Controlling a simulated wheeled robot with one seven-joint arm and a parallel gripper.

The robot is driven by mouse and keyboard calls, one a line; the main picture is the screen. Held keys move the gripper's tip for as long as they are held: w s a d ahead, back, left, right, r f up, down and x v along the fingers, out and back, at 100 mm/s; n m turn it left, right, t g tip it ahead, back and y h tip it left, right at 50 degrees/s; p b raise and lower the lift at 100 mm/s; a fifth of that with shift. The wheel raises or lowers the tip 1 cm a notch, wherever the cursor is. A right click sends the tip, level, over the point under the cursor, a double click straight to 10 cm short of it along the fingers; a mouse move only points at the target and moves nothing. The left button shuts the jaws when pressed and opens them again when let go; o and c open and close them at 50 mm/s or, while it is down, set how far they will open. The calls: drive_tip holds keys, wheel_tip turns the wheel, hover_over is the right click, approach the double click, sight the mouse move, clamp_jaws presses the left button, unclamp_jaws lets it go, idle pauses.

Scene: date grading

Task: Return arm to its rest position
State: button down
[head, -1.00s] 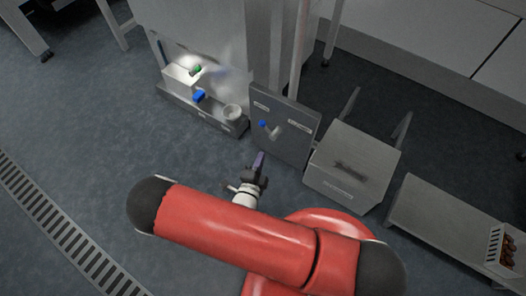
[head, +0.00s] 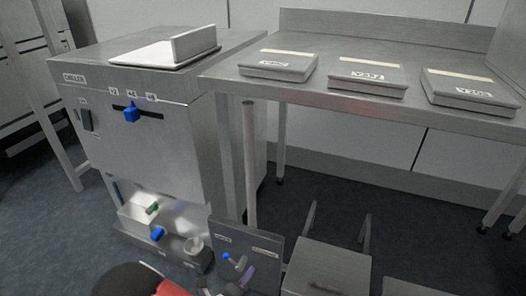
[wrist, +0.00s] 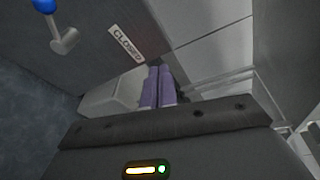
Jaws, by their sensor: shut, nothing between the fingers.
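My arm shows only at the bottom edge of the head view, as a red and black link (head: 130,281). My gripper (head: 248,272) is low in front of a grey panel (head: 262,246) with a blue-knobbed valve (head: 236,261). In the wrist view its two purple fingers (wrist: 158,88) are together with nothing between them. The valve lever also shows in the wrist view (wrist: 63,38), at upper left beside a "CLOSED" label (wrist: 126,42). The fingers appear apart from it. Most of the arm is out of view.
A steel chiller cabinet (head: 160,130) stands at left with a blue knob (head: 131,113) on its front. A steel table (head: 370,105) bears three labelled flat boxes. A low steel box (head: 325,268) stands right of the panel. Dark floor under the table is open.

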drive_tip(key=s+d+r+m+g, duration=0.2)
drive_tip(key=d+r+m+g, duration=0.5)
drive_tip(key=m, duration=0.6)
drive_tip(key=s+d+r+m+g, duration=0.2)
drive_tip(key=d+r+m+g, duration=0.3)
drive_tip(key=d+r+m, duration=0.6)
drive_tip(key=s+d+r+m+t+y, duration=0.1)
drive_tip(key=s+r+m+y, duration=0.3)
drive_tip(key=m, duration=0.6)
drive_tip(key=s+d+r+m+t+y, duration=0.1)
drive_tip(key=s+r+m+y, duration=0.3)
drive_tip(key=r+m, duration=0.5)
drive_tip(key=shift+s+r+m+t, duration=0.15)
drive_tip(key=shift+s+m+t, duration=0.65)
drive_tip(key=shift+s+t, duration=0.1)
